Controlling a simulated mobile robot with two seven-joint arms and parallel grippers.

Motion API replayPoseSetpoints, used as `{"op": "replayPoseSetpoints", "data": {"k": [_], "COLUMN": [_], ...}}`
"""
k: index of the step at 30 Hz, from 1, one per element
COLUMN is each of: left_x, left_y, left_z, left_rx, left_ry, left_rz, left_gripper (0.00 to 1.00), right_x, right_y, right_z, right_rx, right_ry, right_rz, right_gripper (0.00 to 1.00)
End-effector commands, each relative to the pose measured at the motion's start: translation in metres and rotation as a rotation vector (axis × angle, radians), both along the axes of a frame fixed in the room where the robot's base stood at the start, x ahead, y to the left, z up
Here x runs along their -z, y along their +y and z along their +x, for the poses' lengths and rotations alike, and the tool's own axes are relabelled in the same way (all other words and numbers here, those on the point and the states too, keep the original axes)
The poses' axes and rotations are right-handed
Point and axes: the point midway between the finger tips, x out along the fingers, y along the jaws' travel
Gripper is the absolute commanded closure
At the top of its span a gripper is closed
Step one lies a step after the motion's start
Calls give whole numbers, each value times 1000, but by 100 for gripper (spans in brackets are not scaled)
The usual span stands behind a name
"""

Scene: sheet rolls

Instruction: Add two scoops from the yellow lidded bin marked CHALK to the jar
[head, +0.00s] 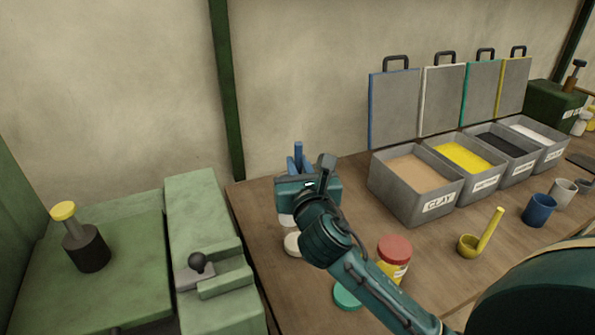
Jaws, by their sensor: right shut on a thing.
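The bin with the yellow-edged lid (514,88) is at the far right of the bin row. Its lid stands open and white material (535,132) shows inside; its label is too small to read. My right gripper (306,187) is left of the bins, over the table's left part. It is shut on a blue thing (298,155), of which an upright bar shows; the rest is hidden. A pale, partly hidden vessel (288,221) is just below the gripper; I cannot tell if it is the jar. A yellow scoop (469,246) lies on the table. My left gripper is out of view.
Three other open bins hold tan (418,173), yellow (463,156) and black (503,140) material. A red-lidded jar (393,258) and a teal disc (347,294) are near my right arm. Cups (538,210) stand at right. Green machinery (205,230) borders the table at left.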

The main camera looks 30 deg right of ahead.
Motion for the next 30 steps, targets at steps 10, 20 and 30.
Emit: {"op": "replayPoseSetpoints", "data": {"k": [10,20,30], "left_x": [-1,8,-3], "left_y": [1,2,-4], "left_z": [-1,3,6], "left_rx": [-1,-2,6], "left_ry": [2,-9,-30], "left_rz": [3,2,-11], "left_gripper": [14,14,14], "right_x": [11,42,75], "right_y": [-30,-67,-94], "right_z": [10,22,32], "right_rx": [5,3,-3], "right_ry": [95,228,367], "right_rz": [312,741,1170], "right_gripper": [100,100,100]}}
